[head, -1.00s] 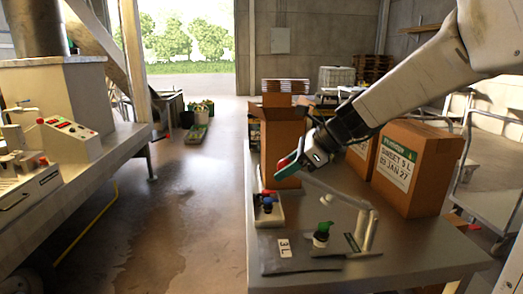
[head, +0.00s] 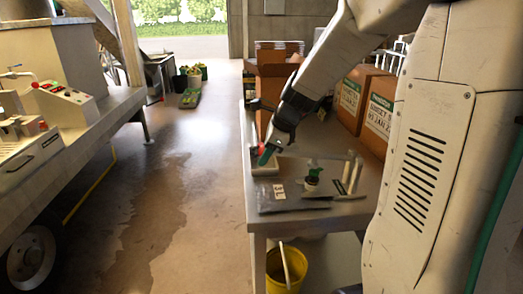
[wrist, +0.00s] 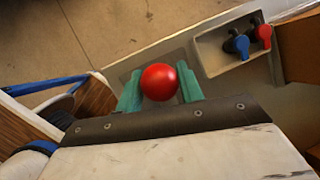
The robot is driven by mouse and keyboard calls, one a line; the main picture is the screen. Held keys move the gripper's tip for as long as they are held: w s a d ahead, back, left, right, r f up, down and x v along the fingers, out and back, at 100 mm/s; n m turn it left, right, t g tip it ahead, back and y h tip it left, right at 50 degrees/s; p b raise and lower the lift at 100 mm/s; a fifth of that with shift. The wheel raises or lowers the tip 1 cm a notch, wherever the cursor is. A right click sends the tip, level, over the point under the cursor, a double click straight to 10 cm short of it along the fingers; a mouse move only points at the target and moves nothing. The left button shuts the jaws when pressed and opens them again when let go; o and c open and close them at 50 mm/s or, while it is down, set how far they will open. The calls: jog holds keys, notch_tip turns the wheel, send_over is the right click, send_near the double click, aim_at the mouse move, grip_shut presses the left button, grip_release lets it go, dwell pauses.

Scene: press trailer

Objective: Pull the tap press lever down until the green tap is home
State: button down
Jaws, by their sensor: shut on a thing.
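My gripper (head: 265,155) is shut on the red ball knob (wrist: 159,82) of the press lever. In the wrist view the knob sits between the two green fingertips. In the head view the pale lever (head: 318,156) runs roughly level from my gripper to the press post (head: 351,172) at the right. The green tap (head: 314,171) stands upright under the lever, beside the grey pouch (head: 285,196) marked 3 L. I cannot tell from here how deep the tap sits.
A shallow tray (wrist: 213,58) holds a blue tap (wrist: 237,43) and a red tap (wrist: 262,32). Cartons (head: 379,113) stand at the table's back right. A yellow bucket (head: 287,269) is under the table's front edge. The floor to the left is open.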

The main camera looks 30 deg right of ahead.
jog(key=shift+d, duration=0.1)
jog(key=c, duration=0.9)
grip_release()
jog(key=shift+r, duration=0.1)
jog(key=v, duration=0.7)
jog(key=shift+s+d+r, duration=0.1)
jog(key=shift+s+r, duration=0.15)
jog(key=shift+r, duration=0.05)
